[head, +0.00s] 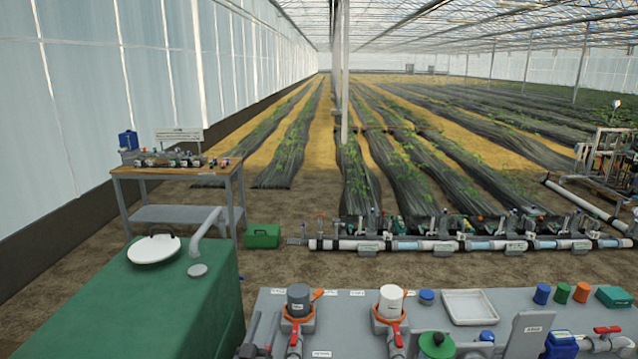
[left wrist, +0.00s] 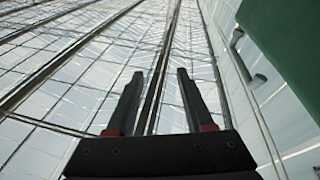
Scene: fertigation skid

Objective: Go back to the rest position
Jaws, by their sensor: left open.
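My left gripper (head: 262,326) shows low in the head view, at the left front edge of the grey skid top (head: 345,310). Its two dark fingers point upward and stand apart with nothing between them. In the left wrist view the open fingers (left wrist: 160,74) point at the glazed greenhouse roof. My right gripper is in neither view.
A green tank (head: 180,300) with a white lid (head: 154,249) stands to the left. The skid carries a grey-capped valve (head: 298,300), a white-capped valve (head: 391,302) and a white tray (head: 470,307). A workbench (head: 180,172) and a pipe manifold (head: 450,244) stand behind.

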